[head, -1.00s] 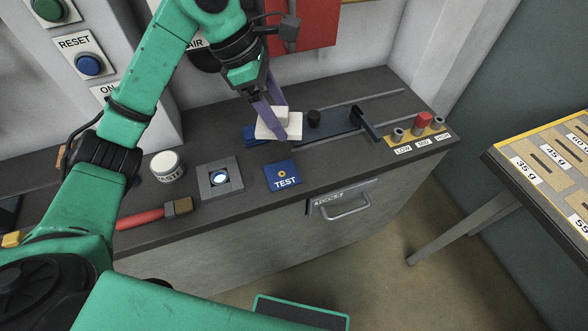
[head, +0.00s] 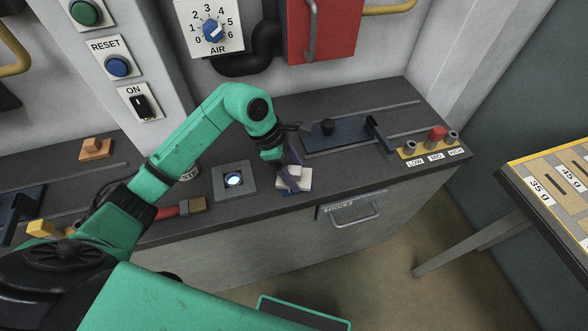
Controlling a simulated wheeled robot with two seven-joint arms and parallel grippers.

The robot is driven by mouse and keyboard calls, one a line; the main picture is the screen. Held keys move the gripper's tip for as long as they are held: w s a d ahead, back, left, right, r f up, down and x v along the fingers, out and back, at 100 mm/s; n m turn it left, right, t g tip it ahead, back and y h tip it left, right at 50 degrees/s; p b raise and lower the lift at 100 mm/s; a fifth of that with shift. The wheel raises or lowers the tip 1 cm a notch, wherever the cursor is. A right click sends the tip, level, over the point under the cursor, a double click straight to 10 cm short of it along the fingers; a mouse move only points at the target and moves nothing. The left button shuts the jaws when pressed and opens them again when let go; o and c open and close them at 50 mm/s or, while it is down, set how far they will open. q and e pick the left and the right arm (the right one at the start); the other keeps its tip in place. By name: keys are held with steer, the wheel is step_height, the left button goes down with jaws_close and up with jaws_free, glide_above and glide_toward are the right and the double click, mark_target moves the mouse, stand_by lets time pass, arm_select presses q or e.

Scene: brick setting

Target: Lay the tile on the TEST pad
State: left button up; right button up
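The white tile (head: 303,182), with a raised block on top, is at my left gripper (head: 290,180). The purple fingers are closed about the raised block. The tile covers most of the blue TEST pad (head: 289,193); only a thin blue strip shows at its front edge, and the lettering is hidden. I cannot tell whether the tile touches the pad or hangs just above it. My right gripper is not in view.
A dark slide fixture (head: 335,137) lies behind, and a yellow LOW-MID-HIGH rack (head: 432,147) at right. The bench front edge and a drawer handle (head: 352,217) are close.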

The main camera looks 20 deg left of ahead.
arm_select(q)
steer(key=shift+o, duration=1.4)
steer(key=shift+r, duration=0.25)
steer(key=shift+a+r, duration=0.15)
steer(key=shift+r, duration=0.1)
steer(key=b+v, duration=0.1)
steer(key=v, duration=1)
steer(key=shift+r+b, duration=0.15)
steer(key=shift+b, duration=0.15)
